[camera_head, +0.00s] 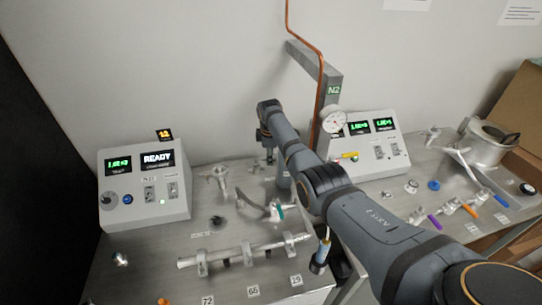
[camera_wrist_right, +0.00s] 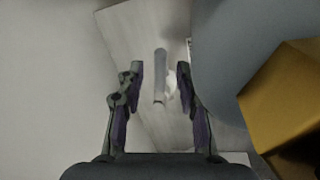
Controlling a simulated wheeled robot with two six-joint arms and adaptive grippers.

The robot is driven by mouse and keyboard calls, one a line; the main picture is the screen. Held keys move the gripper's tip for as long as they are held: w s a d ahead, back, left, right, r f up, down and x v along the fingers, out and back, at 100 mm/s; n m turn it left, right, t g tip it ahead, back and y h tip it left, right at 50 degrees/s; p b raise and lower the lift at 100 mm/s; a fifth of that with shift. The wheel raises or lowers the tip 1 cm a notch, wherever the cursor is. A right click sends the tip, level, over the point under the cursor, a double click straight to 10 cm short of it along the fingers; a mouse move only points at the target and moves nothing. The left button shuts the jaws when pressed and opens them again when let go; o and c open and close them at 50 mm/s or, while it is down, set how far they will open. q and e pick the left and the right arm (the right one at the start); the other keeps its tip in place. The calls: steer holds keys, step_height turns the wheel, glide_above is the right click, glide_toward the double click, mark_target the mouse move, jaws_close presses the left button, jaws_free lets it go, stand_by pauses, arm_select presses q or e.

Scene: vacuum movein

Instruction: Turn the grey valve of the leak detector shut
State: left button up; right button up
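My right gripper (camera_wrist_right: 161,80) is open in the right wrist view, one finger on each side of a slim grey bar (camera_wrist_right: 160,72). The bar looks like a handle; whether the fingers touch it, I cannot tell. In the head view my right arm reaches from the lower right to the back middle, its wrist pointing down; the fingertips are not clear there. A grey box with a READY display (camera_head: 147,185) stands at the left. I cannot tell for sure which part in the head view is the grey valve. My left gripper is not in view.
A second display box (camera_head: 365,145) and a metal pot (camera_head: 487,150) stand at the right.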

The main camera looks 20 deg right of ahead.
step_height(320, 180, up, 12)
steer(key=s+a, duration=0.1)
steer(key=s, duration=0.1)
steer(key=shift+f, duration=0.15)
